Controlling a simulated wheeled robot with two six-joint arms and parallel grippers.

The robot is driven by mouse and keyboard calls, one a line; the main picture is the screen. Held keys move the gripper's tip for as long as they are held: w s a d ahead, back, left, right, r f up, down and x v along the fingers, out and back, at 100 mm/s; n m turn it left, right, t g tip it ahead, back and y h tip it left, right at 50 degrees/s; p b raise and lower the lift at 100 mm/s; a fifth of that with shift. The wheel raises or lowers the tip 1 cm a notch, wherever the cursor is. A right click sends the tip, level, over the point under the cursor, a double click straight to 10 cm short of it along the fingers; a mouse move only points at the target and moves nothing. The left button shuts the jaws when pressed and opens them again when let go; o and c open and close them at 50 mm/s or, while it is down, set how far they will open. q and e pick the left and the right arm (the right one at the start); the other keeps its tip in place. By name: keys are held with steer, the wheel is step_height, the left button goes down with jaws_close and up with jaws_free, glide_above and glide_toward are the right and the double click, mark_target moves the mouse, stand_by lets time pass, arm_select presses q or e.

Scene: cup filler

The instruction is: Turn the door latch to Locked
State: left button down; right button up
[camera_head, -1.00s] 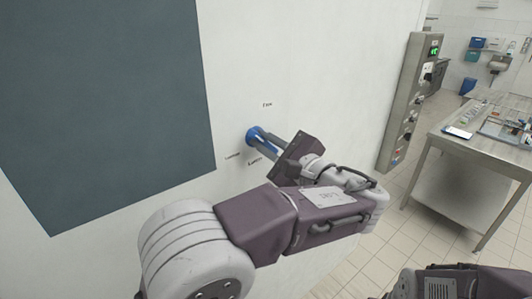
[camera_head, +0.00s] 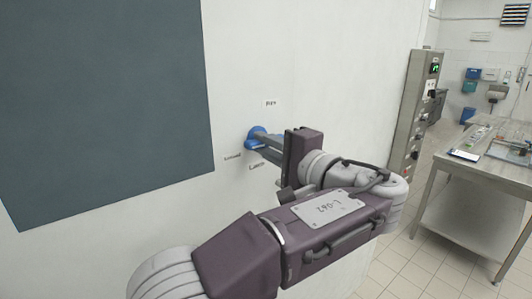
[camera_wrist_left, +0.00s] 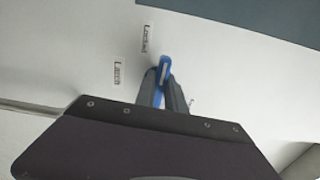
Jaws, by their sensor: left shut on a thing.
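The blue door latch (camera_head: 256,136) is on the white upright surface, right of the dark panel. My left gripper (camera_head: 268,148) is shut on it, coming from the right. In the left wrist view, the latch's blue end (camera_wrist_left: 164,68) shows between and just beyond the gripper's two grey fingers (camera_wrist_left: 166,92). The "Locked" label (camera_wrist_left: 147,40) is close above and left of that end, and the "Latch" label (camera_wrist_left: 118,72) is farther left. In the head view, small labels lie above (camera_head: 270,103) and below the latch. The fingers hide part of the latch. My right gripper is out of view.
A large dark panel (camera_head: 100,100) fills the left of the white surface. To the right stand a steel control column (camera_head: 414,110) with a green display and a metal table (camera_head: 470,180) with small items. Open tiled floor (camera_head: 410,262) lies between.

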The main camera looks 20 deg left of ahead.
arm_select(q)
steer(key=shift+w+r+n, duration=0.1)
steer(key=shift+r+n, duration=0.1)
steer(key=shift+n, duration=0.2)
steer(key=c, duration=1.6)
jaws_free()
steer(key=shift+o, duration=1)
steer(key=shift+w+a+f, duration=0.1)
steer(key=shift+a, duration=0.05)
steer(key=shift+w+a+f, duration=0.1)
steer(key=shift+w+f, duration=0.05)
steer(key=shift+w, duration=0.1)
steer(key=v, duration=0.9)
